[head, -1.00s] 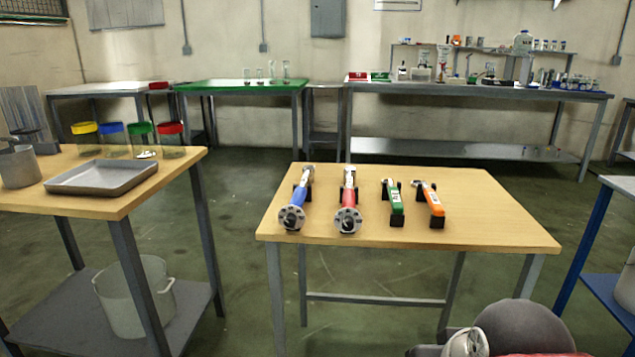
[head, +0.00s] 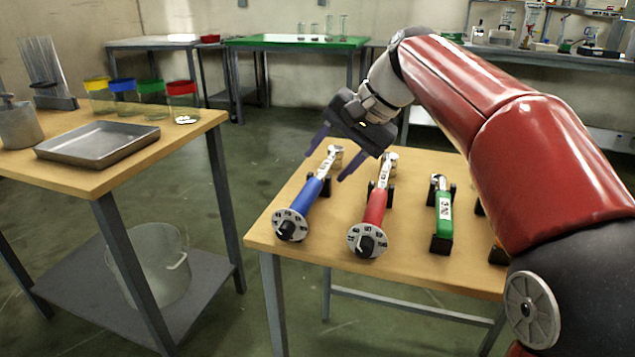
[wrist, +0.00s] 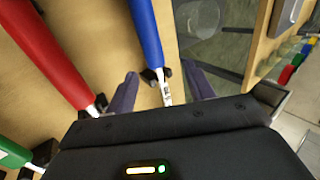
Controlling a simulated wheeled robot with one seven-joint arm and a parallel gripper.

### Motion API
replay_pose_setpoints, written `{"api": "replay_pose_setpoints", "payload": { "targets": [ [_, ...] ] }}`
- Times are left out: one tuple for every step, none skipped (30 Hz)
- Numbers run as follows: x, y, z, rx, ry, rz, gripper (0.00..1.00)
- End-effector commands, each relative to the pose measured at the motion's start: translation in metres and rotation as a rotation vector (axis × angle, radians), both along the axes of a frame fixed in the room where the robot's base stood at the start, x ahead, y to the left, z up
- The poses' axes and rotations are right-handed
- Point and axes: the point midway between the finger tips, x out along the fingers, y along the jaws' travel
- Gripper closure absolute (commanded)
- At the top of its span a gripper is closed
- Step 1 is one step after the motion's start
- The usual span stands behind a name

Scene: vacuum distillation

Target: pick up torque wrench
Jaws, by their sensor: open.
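Several torque wrenches lie in black holders on the wooden table (head: 290,240). In the head view a blue wrench (head: 305,195) is leftmost, then a red wrench (head: 376,207), a green wrench (head: 444,212) and an orange one mostly hidden behind my arm. My gripper (head: 329,160) is open and empty above the far, metal end of the blue wrench. In the wrist view the blue wrench (wrist: 146,32) runs down between my open fingers (wrist: 163,90). The red wrench (wrist: 42,52) and the green wrench (wrist: 14,154) lie to the left there. I see no contact.
A second wooden table (head: 100,178) at left holds a metal tray (head: 98,145) and jars with coloured lids. A pot (head: 150,263) stands on its lower shelf. Open floor separates the two tables. A green-topped bench (head: 295,42) stands at the back.

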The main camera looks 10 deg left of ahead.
Motion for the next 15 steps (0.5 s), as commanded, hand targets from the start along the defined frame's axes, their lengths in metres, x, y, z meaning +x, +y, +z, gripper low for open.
{"api": "replay_pose_setpoints", "payload": {
  "targets": [
    [0.0, 0.003, -0.007, -0.001, 0.002, 0.001, 0.47],
    [0.0, 0.004, -0.01, -0.002, 0.002, 0.001, 0.47],
    [0.0, 0.006, -0.014, -0.002, 0.001, 0.001, 0.47],
    [0.0, 0.008, -0.017, -0.002, 0.001, 0.001, 0.47],
    [0.0, 0.009, -0.021, -0.002, 0.002, 0.001, 0.47],
    [-0.001, 0.011, -0.027, -0.002, 0.002, 0.001, 0.47],
    [0.0, 0.012, -0.031, -0.002, 0.001, 0.001, 0.47],
    [-0.001, 0.014, -0.036, -0.003, 0.002, 0.0, 0.47],
    [-0.001, 0.016, -0.042, -0.003, 0.001, 0.001, 0.47],
    [0.0, 0.019, -0.045, -0.002, 0.0, 0.001, 0.47],
    [0.0, 0.021, -0.048, -0.002, 0.001, 0.002, 0.47],
    [0.0, 0.024, -0.052, -0.002, 0.0, 0.0, 0.47],
    [0.001, 0.025, -0.054, -0.002, 0.0, 0.0, 0.47],
    [0.001, 0.026, -0.055, -0.002, -0.001, -0.001, 0.47],
    [0.001, 0.027, -0.057, -0.002, -0.001, -0.001, 0.47]
  ]
}}
